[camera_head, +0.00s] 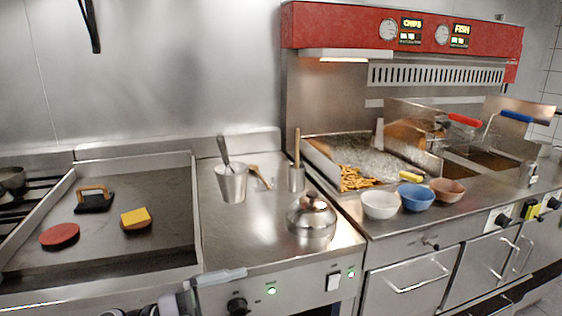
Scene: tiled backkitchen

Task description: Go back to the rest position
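Part of my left arm and gripper (214,279) shows at the bottom edge, left of the middle, in front of the counter's front edge. Its grey finger part points right, and I cannot make out whether it is open or shut. Nothing is visibly held in it. My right gripper is not in view.
A griddle (110,256) at left holds a red patty (59,235), a cheese-topped patty (136,218) and a press (94,200). White (380,205), blue (415,198) and brown bowls (447,191) stand by the fryer.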

